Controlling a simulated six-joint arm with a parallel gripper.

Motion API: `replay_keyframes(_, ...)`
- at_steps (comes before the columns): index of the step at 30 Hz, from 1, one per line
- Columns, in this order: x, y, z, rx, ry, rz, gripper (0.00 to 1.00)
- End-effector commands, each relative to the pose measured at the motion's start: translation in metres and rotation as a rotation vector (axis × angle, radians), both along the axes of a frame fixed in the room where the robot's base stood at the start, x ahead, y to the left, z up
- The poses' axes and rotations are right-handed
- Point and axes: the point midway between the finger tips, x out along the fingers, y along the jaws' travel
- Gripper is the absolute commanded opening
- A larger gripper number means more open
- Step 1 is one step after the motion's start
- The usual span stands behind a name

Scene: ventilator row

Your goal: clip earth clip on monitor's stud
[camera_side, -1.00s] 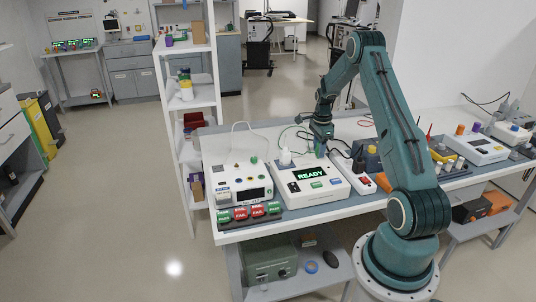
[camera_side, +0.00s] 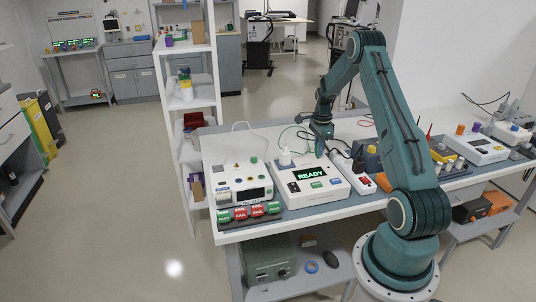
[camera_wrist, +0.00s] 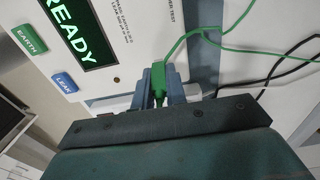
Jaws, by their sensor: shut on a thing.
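My gripper (camera_wrist: 160,88) is shut on the green earth clip (camera_wrist: 158,74) in the wrist view. A green lead (camera_wrist: 200,32) loops from the clip towards the upper right. In the side view my gripper (camera_side: 320,148) is just behind the white tester (camera_side: 312,190), whose display reads READY; the clip is too small to make out there. The likely monitor (camera_side: 240,184) is the white unit with a dark screen left of the tester, apart from my gripper. A small green part (camera_side: 253,160) shows on its top; I cannot tell whether it is the stud.
A power strip (camera_side: 362,184) lies right of the tester. Red and green labelled blocks (camera_side: 248,212) line the bench front. Black cables (camera_wrist: 270,75) run right of my gripper.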

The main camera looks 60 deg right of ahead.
Motion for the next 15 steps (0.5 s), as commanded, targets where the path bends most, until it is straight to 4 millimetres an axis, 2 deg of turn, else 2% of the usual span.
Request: replay_keyframes(15,0.000,0.000,0.012,0.000,0.000,0.000,0.00)
